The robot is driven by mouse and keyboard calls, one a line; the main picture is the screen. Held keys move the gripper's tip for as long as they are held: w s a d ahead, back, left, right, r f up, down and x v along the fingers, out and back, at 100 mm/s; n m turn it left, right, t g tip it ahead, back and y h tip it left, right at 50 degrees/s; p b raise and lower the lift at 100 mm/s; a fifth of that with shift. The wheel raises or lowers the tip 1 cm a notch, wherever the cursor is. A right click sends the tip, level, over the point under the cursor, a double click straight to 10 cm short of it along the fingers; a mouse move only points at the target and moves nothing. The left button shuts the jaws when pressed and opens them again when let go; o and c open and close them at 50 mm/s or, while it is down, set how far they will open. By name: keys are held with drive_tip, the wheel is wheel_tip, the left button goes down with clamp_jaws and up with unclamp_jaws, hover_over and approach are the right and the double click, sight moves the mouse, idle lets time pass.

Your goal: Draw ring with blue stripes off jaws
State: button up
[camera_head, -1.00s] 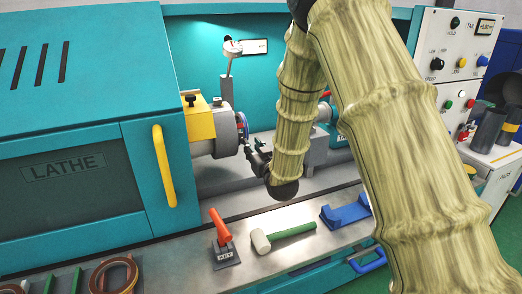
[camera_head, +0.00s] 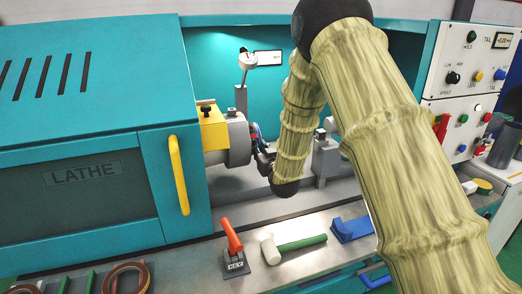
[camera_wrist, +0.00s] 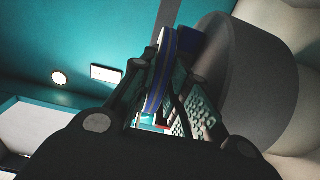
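The ring with blue stripes (camera_wrist: 163,72) shows edge-on in the wrist view, in front of the grey chuck (camera_wrist: 258,88). In the head view the ring (camera_head: 256,133) is a small blue band at the right face of the chuck (camera_head: 238,140). My gripper (camera_wrist: 168,85) has one finger on each side of the ring's rim in the wrist view. I cannot tell whether both pads touch it. In the head view my gripper (camera_head: 264,156) is at the ring, partly hidden by my arm. The chuck jaws are mostly hidden; a dark blue block (camera_wrist: 190,43) shows beside the ring.
The tailstock (camera_head: 326,160) stands right of my forearm. A yellow block (camera_head: 212,128) sits by the chuck. On the front ledge are a red-handled key (camera_head: 233,240), a green-handled mallet (camera_head: 300,243) and a blue block (camera_head: 352,229). Brown rings (camera_head: 127,280) lie at the lower left.

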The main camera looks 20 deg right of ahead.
drive_tip(key=shift+r, duration=0.1)
clamp_jaws()
drive_tip(key=shift+d, duration=1.05)
idle(1.2)
drive_tip(key=shift+w+d+g+p, duration=0.1)
drive_tip(key=shift+d+g+p, duration=0.2)
drive_tip(key=shift+d+p, duration=0.25)
idle(1.2)
drive_tip(key=shift+d, duration=0.1)
idle(0.3)
drive_tip(key=shift+d, duration=1.05)
